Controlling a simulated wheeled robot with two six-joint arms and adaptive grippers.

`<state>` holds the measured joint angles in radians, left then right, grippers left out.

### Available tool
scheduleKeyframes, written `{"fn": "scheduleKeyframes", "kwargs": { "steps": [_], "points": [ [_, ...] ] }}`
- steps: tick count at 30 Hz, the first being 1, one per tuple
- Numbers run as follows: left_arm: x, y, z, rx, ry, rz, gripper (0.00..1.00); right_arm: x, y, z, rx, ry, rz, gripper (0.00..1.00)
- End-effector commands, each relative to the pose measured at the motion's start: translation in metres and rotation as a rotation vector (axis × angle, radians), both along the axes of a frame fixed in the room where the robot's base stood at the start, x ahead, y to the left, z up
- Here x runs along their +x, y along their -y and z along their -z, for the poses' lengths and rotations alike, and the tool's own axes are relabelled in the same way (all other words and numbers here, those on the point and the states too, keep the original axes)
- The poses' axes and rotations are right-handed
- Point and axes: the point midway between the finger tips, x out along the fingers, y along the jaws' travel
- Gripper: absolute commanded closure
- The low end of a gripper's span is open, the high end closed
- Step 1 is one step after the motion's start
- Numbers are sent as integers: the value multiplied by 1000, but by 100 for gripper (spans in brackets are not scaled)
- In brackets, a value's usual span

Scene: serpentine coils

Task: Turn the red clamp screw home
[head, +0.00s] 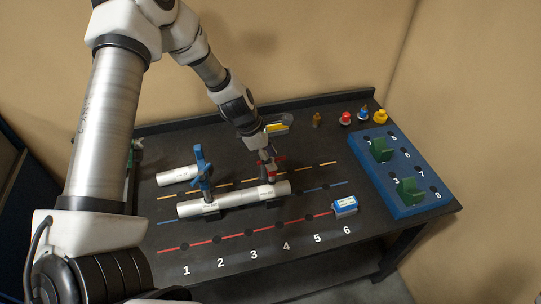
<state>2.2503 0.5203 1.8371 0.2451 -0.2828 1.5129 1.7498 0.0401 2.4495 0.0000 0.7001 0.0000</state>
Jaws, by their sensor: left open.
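The red clamp screw (281,159) shows only as small red parts on either side of my left gripper's fingers, above the right end of a long white tube (235,200). My left gripper (267,158) is open and reaches down from above right at the screw, with its fingers around or just beside it. I cannot tell whether they touch it. The gripper hides most of the red screw and its clamp. My right gripper is not in view.
A blue clamp screw (202,165) stands upright on the same tube, left of my gripper. A short white tube (177,175) lies behind. A blue and white box (345,205) sits by number 6. A blue board (402,205) with green blocks is at right; small coloured items line the back.

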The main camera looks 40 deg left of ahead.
Motion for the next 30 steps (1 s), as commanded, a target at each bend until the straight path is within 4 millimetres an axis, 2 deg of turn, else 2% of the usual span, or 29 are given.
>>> {"fn": "scheduleKeyframes", "kwargs": {
  "steps": [7,9,11,30],
  "points": [
    [0,0,1,0,2,1,55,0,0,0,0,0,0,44],
    [0,0,1,0,2,1,80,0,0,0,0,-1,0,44],
    [0,0,1,0,2,1,100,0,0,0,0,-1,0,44],
    [-1,1,2,-1,-2,27,100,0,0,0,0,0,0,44]
  ]
}}
